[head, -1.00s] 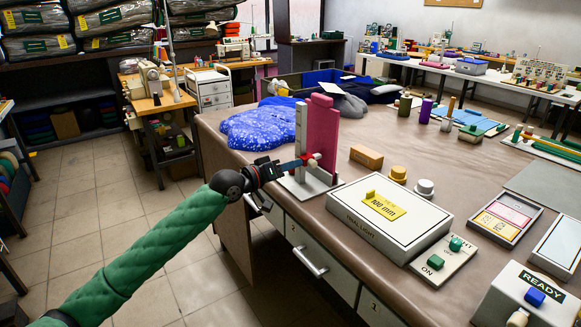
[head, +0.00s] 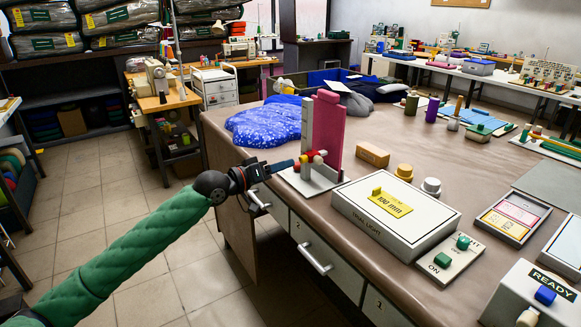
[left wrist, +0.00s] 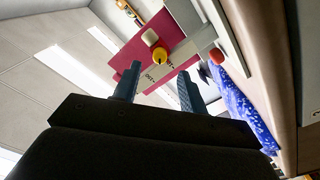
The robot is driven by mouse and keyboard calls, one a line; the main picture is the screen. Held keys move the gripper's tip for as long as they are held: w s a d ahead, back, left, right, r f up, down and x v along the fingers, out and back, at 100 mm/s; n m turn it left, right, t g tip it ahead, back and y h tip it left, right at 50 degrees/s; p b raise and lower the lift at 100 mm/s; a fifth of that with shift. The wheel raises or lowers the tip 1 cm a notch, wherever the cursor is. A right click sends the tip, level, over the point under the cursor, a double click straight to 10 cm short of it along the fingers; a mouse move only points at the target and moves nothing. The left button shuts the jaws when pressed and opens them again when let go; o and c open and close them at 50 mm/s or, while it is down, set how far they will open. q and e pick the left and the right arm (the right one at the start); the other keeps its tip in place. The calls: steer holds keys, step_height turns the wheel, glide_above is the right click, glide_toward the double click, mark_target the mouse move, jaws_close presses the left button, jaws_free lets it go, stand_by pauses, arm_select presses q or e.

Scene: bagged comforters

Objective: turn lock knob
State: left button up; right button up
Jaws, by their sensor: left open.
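The fixture has a white upright (head: 308,132), a tall pink board (head: 327,130) and a white base on the table's near left edge. A small red part (head: 316,157) sits low on the upright. I cannot tell which is the lock knob. My left gripper (head: 290,164) is just left of the fixture, level with the red part. My right gripper is out of view.
A white light box (head: 345,222) with a yellow 100 mm plate and a wooden block (head: 373,155) stand right of the fixture. A blue patterned comforter (head: 262,122) lies behind it. A READY box (head: 520,290) is at the lower right. Floor is open at left.

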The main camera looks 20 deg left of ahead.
arm_select(q)
steer(key=shift+v, duration=1.25)
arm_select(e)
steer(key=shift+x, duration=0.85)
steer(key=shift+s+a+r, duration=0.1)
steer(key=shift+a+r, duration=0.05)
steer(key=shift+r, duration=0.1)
